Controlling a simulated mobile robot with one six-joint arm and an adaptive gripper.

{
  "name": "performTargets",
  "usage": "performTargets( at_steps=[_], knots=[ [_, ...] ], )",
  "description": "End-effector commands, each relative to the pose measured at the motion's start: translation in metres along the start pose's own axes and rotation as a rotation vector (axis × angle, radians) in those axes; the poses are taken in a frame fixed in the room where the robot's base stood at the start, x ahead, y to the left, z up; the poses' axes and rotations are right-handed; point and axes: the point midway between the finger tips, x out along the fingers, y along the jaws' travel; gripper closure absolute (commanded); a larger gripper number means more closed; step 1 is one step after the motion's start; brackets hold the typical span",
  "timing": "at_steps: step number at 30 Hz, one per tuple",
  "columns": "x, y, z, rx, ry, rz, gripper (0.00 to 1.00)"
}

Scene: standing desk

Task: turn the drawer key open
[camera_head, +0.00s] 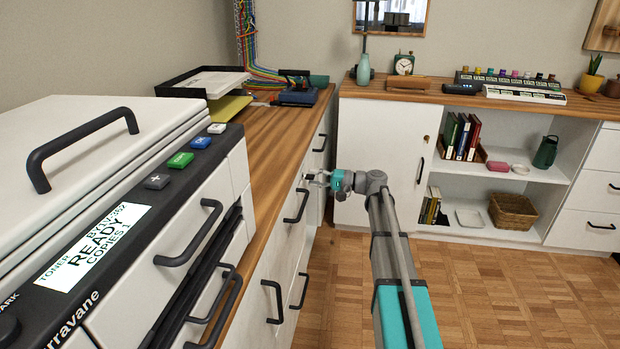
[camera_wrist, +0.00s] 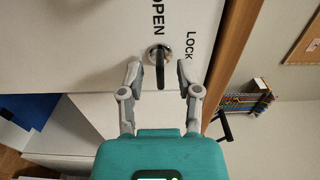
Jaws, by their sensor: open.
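A dark key (camera_wrist: 160,76) sits in a round silver lock on a white drawer front (camera_wrist: 70,50). In the wrist view the key's grip extends downward from the lock. The word OPEN is above the lock and LOCK is to its upper right, both printed sideways. My gripper (camera_wrist: 160,77) is open, with one finger on each side of the key and a visible gap on both sides. In the head view my gripper (camera_head: 318,179) is at the drawer fronts below the wooden desktop; the key cannot be made out there.
A printer (camera_head: 110,200) stands close on the left. Black drawer handles (camera_head: 297,205) stick out near my gripper. A white cabinet (camera_head: 380,150) with open shelves is at the back. The parquet floor (camera_head: 480,290) on the right is clear.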

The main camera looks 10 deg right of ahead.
Motion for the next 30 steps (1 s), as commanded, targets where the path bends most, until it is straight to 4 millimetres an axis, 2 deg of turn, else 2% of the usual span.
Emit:
performTargets(
  at_steps=[18, 24, 30],
  knots=[
    [-0.088, 0.0, -0.003, 0.0, 0.004, 0.0, 0.56],
    [-0.102, 0.0, -0.003, 0.0, 0.003, 0.0, 0.56],
    [-0.105, 0.0, -0.003, 0.0, 0.003, 0.0, 0.56]
  ],
)
